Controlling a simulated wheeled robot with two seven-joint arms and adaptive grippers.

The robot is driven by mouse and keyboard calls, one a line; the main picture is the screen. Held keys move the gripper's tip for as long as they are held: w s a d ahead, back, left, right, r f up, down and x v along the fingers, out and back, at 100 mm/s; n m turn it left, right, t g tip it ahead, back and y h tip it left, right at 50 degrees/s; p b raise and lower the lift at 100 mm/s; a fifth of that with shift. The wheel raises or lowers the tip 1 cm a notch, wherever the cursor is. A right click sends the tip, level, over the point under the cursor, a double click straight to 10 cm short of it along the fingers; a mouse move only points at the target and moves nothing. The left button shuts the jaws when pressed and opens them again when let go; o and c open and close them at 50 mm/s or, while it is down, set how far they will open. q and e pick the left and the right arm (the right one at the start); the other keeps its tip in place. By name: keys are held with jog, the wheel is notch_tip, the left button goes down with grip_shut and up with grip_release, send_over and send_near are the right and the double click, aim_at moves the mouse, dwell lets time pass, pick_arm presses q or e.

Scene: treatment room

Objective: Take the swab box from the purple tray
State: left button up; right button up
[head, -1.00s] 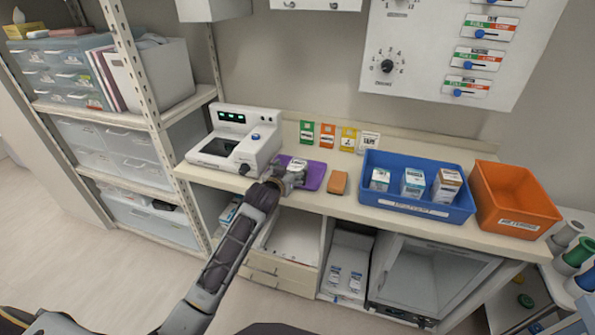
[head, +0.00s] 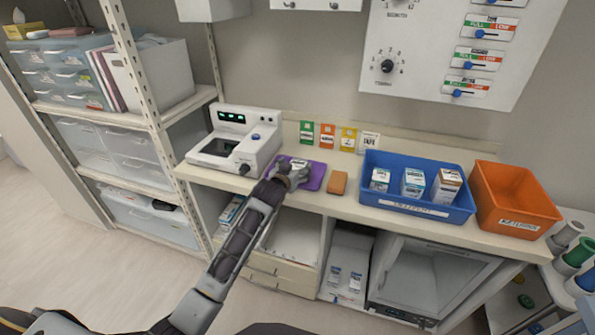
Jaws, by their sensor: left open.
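The purple tray (head: 317,174) lies on the counter, right of the white machine. A small white box (head: 299,163) shows on the tray, partly hidden by my gripper; its label is too small to read. My left gripper (head: 297,174) is open at the tray, right at the near side of the box. Whether its fingers touch the box cannot be told. My right gripper is not in view.
An orange sponge-like block (head: 338,183) lies just right of the tray. A white machine (head: 236,140) stands to the left. A blue bin (head: 370,196) with several boxes and an orange bin (head: 513,202) stand to the right. An open drawer (head: 291,237) is below the counter.

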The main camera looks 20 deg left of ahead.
aim_at(297, 164)
pick_arm(q)
jog(key=shift+x, duration=1.05)
jog(key=shift+w+d+f, duration=0.1)
jog(key=shift+w, duration=0.2)
jog(key=shift+c, duration=0.3)
jog(key=c, duration=1)
jog(key=shift+c, duration=0.5)
notch_tip(297, 164, up, 9)
jog(key=shift+f, duration=0.2)
jog(key=shift+r, duration=0.7)
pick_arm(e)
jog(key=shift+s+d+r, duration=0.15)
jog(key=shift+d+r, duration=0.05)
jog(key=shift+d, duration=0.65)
